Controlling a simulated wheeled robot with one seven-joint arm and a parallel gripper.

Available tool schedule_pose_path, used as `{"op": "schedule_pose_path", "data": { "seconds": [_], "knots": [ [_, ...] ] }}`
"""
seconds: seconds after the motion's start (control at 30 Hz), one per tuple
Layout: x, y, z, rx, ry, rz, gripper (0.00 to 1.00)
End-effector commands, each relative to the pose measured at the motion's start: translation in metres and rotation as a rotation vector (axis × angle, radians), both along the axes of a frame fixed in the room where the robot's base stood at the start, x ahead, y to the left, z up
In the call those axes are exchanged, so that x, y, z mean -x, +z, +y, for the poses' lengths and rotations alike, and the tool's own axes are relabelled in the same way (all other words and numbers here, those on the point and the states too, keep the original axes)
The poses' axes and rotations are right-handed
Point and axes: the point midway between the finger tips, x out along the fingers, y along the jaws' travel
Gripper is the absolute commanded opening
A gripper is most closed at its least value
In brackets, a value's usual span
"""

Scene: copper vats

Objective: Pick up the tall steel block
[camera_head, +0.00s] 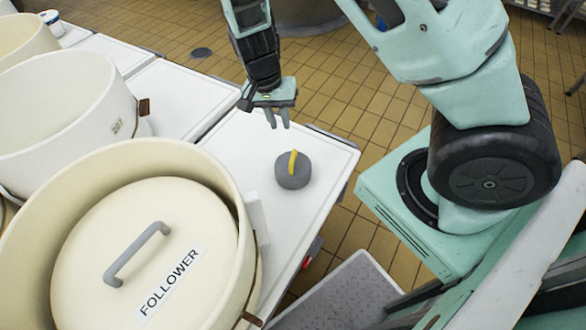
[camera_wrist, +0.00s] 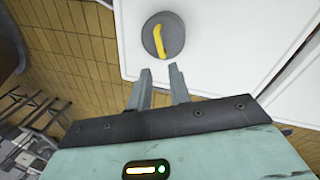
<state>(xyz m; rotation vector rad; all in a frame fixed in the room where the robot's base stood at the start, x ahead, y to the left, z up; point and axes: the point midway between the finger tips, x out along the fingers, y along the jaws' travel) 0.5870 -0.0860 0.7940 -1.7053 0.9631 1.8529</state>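A grey, rounded block (camera_head: 292,173) with a yellow handle on top stands on the white table top (camera_head: 235,160) near its right edge. It is the only thing in view that could be the steel block; how tall it is cannot be told well. It also shows from above in the wrist view (camera_wrist: 150,42), beyond the fingertips. My gripper (camera_head: 277,116) is open and empty, above the table and apart from the block, up and left of it in the head view. In the wrist view its two fingers (camera_wrist: 160,80) stand apart with a gap between them.
A large cream vat (camera_head: 215,170) with a lid marked FOLLOWER (camera_head: 90,230) stands left of the block. More cream vats (camera_head: 60,110) stand in a row behind it. A grey platform (camera_head: 345,300) lies below the table. Tiled floor (camera_head: 350,100) lies beyond.

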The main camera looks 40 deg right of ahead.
Motion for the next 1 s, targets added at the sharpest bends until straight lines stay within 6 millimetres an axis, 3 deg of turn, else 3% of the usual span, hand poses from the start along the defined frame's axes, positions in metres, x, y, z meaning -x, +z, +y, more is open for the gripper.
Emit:
{"op": "schedule_pose_path", "data": {
  "seconds": [0.1, 0.4, 0.73, 1.0],
  "knots": [
    [0.006, -0.028, -0.004, 0.0, -0.001, 0.008, 0.2],
    [0.014, -0.085, -0.012, -0.002, 0.001, 0.006, 0.2],
    [0.016, -0.111, -0.018, -0.002, 0.002, 0.005, 0.2],
    [0.018, -0.147, -0.029, -0.003, 0.004, 0.005, 0.2]
  ]
}}
